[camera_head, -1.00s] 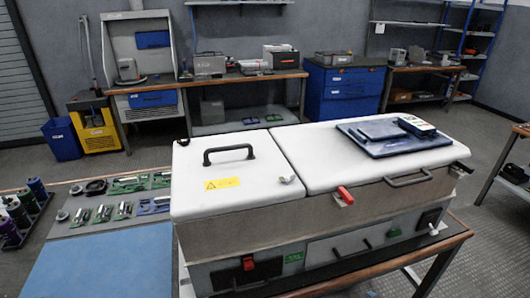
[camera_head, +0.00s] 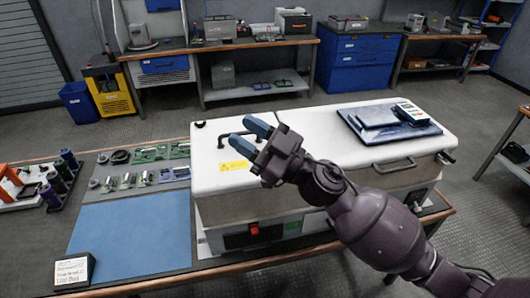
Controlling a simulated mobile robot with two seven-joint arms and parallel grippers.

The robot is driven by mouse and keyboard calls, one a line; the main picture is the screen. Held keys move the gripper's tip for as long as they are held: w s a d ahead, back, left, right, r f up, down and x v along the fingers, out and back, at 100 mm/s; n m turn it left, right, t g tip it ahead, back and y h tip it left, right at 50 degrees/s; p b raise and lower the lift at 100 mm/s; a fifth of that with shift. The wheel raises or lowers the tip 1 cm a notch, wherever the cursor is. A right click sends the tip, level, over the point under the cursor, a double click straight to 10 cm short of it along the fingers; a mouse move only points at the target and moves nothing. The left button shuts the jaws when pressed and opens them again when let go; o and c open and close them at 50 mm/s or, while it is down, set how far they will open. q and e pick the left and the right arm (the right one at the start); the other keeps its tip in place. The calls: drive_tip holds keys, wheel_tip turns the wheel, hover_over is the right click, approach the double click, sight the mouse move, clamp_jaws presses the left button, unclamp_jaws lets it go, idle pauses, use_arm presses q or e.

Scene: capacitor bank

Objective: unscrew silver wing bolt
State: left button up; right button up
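The capacitor bank is a long white-topped box (camera_head: 217,152) on the workbench. My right gripper (camera_head: 249,137) is over the left part of its lid, close to the black lid handle (camera_head: 223,140). Its two blue fingertips are apart with nothing between them, pointing up and left in the picture. The silver wing bolt cannot be seen now; my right gripper and arm cover the middle of the box, including its front lid edge there. A yellow label (camera_head: 234,166) shows just left of the gripper. My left gripper is not in view.
A blue tablet-like panel with a meter (camera_head: 408,111) on it lies on the right lid. A grey side handle (camera_head: 403,164) sticks out below. Left of the box are a blue mat (camera_head: 130,235), small parts on grey trays, and a bottle rack (camera_head: 58,190). A small sign (camera_head: 73,271) stands in front.

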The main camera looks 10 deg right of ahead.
drive_tip(key=a+f+n+g+h, duration=0.5)
drive_tip(key=n+g, duration=0.4)
drive_tip(key=g, duration=0.5)
drive_tip(key=w+d+m+t+h, duration=0.1)
drive_tip(key=w+d+m+h, duration=0.25)
drive_tip(key=d+h, duration=0.45)
drive_tip(key=w+d+m+h, duration=0.2)
drive_tip(key=w+d+h, duration=0.35)
drive_tip(key=d, duration=0.45)
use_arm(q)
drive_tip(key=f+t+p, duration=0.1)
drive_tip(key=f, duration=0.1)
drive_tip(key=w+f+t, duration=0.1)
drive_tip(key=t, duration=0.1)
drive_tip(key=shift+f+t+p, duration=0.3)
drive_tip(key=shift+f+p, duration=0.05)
use_arm(e)
drive_tip(key=f, duration=1)
drive_tip(key=shift+s+a, duration=0.2)
drive_tip(key=shift+s, duration=0.05)
drive_tip(key=shift+c, duration=0.5)
clamp_jaws()
